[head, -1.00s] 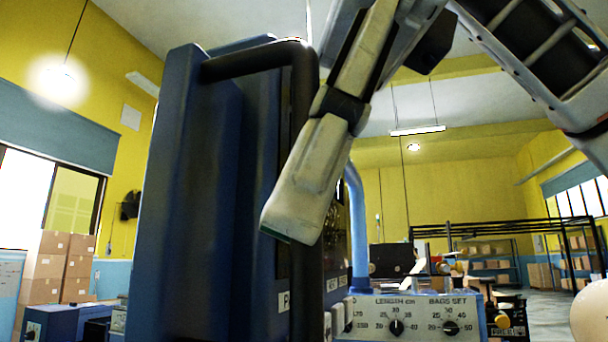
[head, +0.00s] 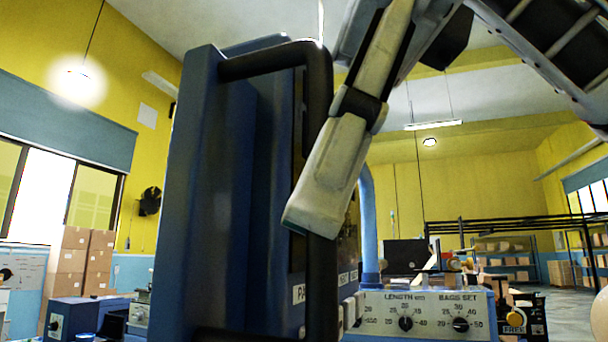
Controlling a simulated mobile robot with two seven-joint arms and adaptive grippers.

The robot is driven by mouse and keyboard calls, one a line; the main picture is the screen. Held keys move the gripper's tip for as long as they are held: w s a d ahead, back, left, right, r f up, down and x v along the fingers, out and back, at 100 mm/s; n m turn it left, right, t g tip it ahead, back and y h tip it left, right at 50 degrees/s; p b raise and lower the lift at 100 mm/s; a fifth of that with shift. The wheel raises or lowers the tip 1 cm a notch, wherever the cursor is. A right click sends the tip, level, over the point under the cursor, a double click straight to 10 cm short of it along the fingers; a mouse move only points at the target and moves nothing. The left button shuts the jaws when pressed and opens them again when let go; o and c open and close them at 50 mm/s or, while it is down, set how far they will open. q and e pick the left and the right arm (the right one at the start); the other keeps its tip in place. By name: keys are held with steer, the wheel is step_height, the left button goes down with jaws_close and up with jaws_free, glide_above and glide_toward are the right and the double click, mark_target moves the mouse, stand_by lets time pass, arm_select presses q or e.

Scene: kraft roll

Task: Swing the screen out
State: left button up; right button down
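The screen (head: 215,200) is a tall dark blue panel in the left middle of the head view, seen nearly edge-on. A black bar handle (head: 322,270) runs across its top and down its right side. My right gripper (head: 316,205) comes from the upper right, and a long pale finger crosses in front of the upright part of the handle. It looks close to or touching the bar. Only one finger shows clearly; whether another is behind the bar is hidden. My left gripper is out of view.
A control panel (head: 430,318) with length and bag dials stands right of the screen, with a blue post (head: 369,225) behind. Stacked cartons (head: 82,262) and a blue machine (head: 75,318) are at left. Black racks (head: 500,228) stand far back right.

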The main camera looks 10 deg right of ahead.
steer(key=c, duration=2.1)
jaws_free()
steer(key=shift+s+d, duration=0.3)
steer(key=shift+d, duration=0.1)
steer(key=shift+s+d, duration=0.15)
steer(key=shift+d, duration=0.35)
steer(key=shift+a, duration=0.1)
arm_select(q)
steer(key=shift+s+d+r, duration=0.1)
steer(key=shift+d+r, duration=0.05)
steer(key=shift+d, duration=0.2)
arm_select(e)
steer(key=shift+v, duration=3.8)
